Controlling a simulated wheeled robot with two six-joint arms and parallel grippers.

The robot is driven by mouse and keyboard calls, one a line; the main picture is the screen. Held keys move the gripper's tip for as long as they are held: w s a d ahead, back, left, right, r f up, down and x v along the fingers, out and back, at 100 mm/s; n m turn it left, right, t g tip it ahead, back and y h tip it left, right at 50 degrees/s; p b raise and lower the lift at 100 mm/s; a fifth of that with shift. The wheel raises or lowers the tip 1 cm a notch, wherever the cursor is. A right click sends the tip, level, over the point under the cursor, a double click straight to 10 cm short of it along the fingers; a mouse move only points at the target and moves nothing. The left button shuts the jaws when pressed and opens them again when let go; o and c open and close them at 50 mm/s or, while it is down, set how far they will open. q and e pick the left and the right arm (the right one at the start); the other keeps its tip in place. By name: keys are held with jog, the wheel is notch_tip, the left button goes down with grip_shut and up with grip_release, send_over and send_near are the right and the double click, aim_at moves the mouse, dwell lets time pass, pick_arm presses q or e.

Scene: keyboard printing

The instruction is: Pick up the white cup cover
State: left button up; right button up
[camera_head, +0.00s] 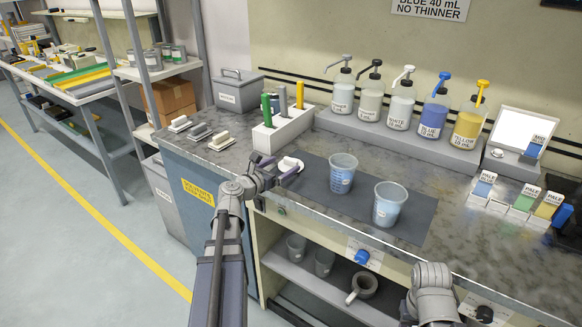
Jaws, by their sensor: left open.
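The white cup cover (291,163) is a small round disc with a raised middle. It lies on the left end of the dark mat (405,228). My left gripper (277,163) is open at the cover's near left side, with its fingers spread around that edge. Whether a finger touches the cover I cannot tell. Two clear blue-tinted measuring cups stand to the right on the mat, a farther one (342,173) and a nearer one (388,204). Part of my right arm shows at the bottom right, but its gripper is out of view.
A white block (284,131) holding coloured-handled tools stands just behind the cover. Several pump bottles (397,104) line a raised grey shelf at the back. White-handled blocks (221,141) lie at the left. Labelled colour blocks (523,203) stand at the right.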

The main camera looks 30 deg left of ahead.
aim_at(289, 161)
pick_arm(q)
jog(key=w, duration=0.3)
jog(key=shift+w+f, duration=0.15)
jog(key=shift+f, duration=0.2)
jog(key=c, duration=1.4)
pick_arm(e)
jog(key=shift+f, duration=0.3)
pick_arm(q)
jog(key=shift+r, duration=0.1)
pick_arm(e)
jog(key=shift+r, duration=0.1)
